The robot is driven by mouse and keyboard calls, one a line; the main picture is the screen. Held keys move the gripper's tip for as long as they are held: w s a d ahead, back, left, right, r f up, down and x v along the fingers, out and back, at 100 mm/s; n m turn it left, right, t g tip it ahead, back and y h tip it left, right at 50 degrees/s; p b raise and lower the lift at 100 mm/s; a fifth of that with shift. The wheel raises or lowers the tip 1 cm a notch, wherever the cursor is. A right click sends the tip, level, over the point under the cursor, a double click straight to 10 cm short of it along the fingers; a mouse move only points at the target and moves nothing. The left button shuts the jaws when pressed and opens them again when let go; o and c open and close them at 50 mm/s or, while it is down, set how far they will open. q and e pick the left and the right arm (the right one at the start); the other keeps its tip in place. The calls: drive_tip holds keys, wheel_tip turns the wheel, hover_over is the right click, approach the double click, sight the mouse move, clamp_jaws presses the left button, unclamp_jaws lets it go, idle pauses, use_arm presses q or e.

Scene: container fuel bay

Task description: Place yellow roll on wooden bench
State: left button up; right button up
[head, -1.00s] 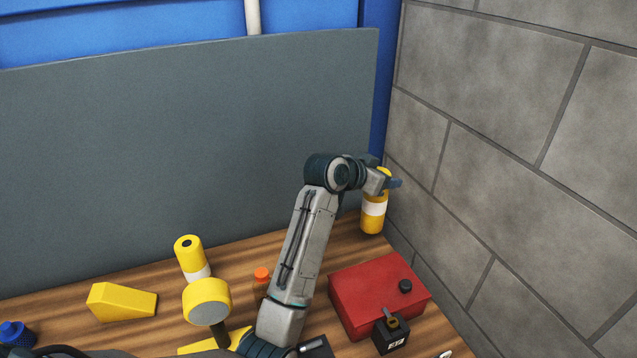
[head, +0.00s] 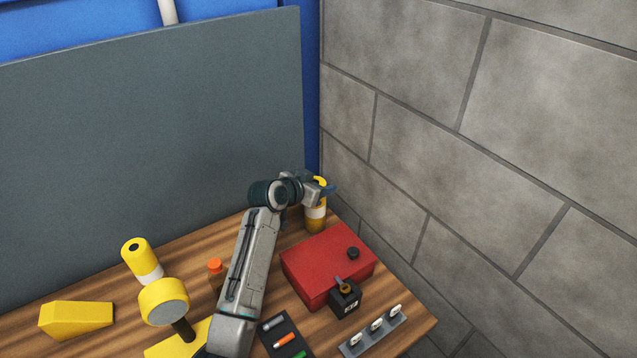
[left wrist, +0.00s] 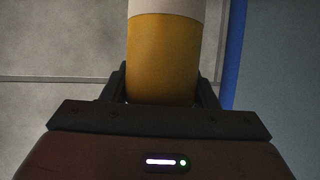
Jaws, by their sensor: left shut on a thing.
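My left gripper (head: 318,190) is shut on a yellow roll (head: 314,223) with a white band. It holds the roll upright at the back right corner of the wooden bench (head: 70,288), behind the red box. I cannot tell whether the roll's base touches the bench. In the left wrist view the roll (left wrist: 163,60) stands between the two fingers (left wrist: 160,88), with the white band at the top of the picture. A similar yellow roll (head: 135,250) with a white band stands on the bench at the left. My right gripper is not in view.
The red box (head: 328,262) with a small black block (head: 345,300) is right of my arm. A socket strip (head: 372,333) and a dark tray (head: 275,340) lie in front. A yellow wedge (head: 75,320), a yellow round-headed object (head: 164,302) and an orange-capped bottle (head: 215,266) are left. A stone wall (head: 500,160) rises right.

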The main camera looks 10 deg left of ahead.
use_arm(q)
drive_tip(key=shift+f, duration=0.15)
drive_tip(key=o, duration=1.5)
drive_tip(key=shift+s+a+r+p, duration=0.2)
drive_tip(key=shift+s+r+p, duration=0.15)
drive_tip(key=shift+r+p, duration=0.25)
drive_tip(key=p+v, duration=0.4)
drive_tip(key=v, duration=0.2)
drive_tip(key=shift+s, duration=0.3)
